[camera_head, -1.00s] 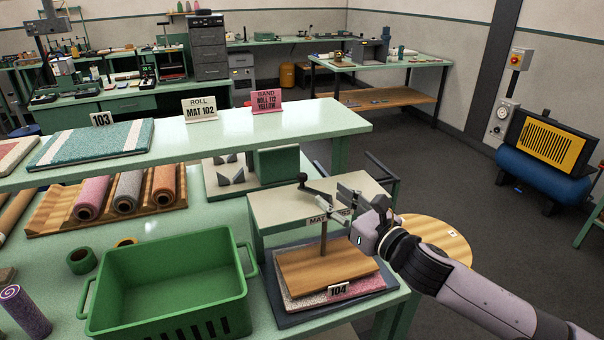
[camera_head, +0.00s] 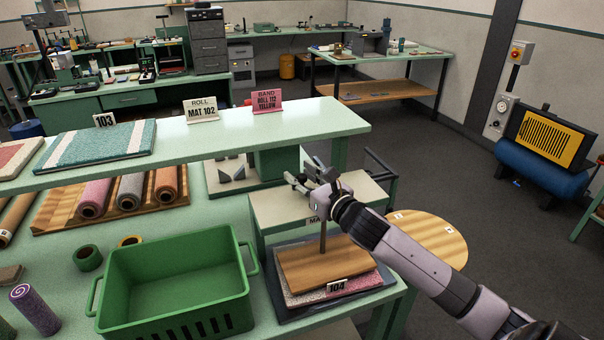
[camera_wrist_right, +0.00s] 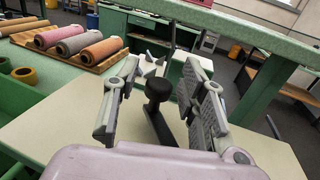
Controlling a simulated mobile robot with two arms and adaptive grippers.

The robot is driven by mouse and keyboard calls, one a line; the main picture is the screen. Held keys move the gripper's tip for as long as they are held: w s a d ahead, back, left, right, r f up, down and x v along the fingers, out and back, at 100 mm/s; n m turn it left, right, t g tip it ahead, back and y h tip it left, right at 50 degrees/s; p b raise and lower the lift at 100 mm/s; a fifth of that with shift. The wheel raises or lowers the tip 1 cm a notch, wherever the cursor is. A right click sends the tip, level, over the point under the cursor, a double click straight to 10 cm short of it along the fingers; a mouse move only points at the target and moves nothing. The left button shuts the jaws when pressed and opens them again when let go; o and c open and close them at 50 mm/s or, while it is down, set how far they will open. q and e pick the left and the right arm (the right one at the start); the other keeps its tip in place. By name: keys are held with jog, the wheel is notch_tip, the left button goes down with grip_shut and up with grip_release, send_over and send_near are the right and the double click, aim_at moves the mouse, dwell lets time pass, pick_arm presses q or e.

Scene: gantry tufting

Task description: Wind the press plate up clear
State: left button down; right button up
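The wooden press plate (camera_head: 312,266) lies flat on the stack of mat 104 (camera_head: 372,281), under the press's pale top (camera_head: 275,212). The upright screw (camera_head: 323,240) runs from the plate up toward the top. The black crank handle (camera_wrist_right: 158,125) sits above the top, with its round knob (camera_wrist_right: 159,88) upright. My right gripper (camera_head: 305,178) is over the press top and hides most of the crank in the head view. In the wrist view its fingers (camera_wrist_right: 160,92) stand apart on either side of the knob, with gaps showing. My left gripper is out of view.
A green basket (camera_head: 175,285) stands left of the press. A raised green shelf (camera_head: 255,140) with mats and signs runs close behind it. Rolls lie in a wooden rack (camera_head: 60,222) at left. A round wooden stool top (camera_head: 435,240) is to the right.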

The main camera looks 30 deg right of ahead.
jog(key=shift+c, duration=0.3)
grip_shut()
dwell(0.6)
